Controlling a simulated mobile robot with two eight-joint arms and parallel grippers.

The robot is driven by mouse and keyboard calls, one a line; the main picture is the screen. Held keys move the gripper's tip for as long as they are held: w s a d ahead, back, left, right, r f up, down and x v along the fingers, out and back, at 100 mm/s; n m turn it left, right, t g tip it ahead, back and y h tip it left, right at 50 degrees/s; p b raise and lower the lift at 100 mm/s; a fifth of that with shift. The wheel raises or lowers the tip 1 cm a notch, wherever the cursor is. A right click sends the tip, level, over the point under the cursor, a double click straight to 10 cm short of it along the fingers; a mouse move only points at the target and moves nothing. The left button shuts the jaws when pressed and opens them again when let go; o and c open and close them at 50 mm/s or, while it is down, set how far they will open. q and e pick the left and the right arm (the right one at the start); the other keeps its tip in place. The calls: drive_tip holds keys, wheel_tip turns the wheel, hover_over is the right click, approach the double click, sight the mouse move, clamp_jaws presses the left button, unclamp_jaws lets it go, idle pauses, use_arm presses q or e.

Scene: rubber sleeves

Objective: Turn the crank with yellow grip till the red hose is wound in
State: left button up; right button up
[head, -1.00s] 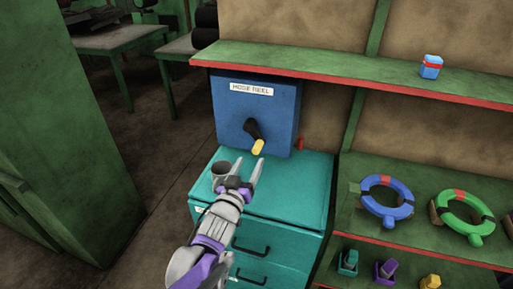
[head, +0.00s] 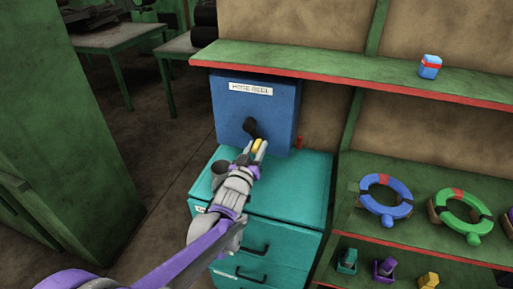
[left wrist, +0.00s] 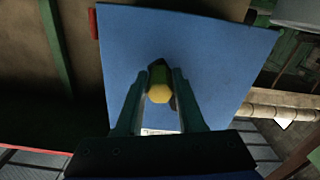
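The blue hose reel box (head: 278,107) stands on a teal cabinet, its label reading HOSE REEL. A black crank arm (head: 250,127) on its front points down and slightly right to the yellow grip (head: 258,145). My left gripper (head: 255,149) has its fingers closed in on either side of this grip. In the left wrist view, the yellow grip (left wrist: 158,93) sits between the fingers (left wrist: 160,88); any small gap is hard to judge. A short red piece (head: 299,142), probably hose, shows at the box's right side. My right gripper is out of view.
The teal cabinet (head: 300,190) has drawers with black handles and a dark cup (head: 220,168) on top, close to my left gripper. A green shelf (head: 350,75) overhangs the box. A blue ring (head: 386,207) and a green ring (head: 463,213) sit at right.

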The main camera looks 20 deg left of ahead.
use_arm(q)
clamp_jaws()
idle(1.1)
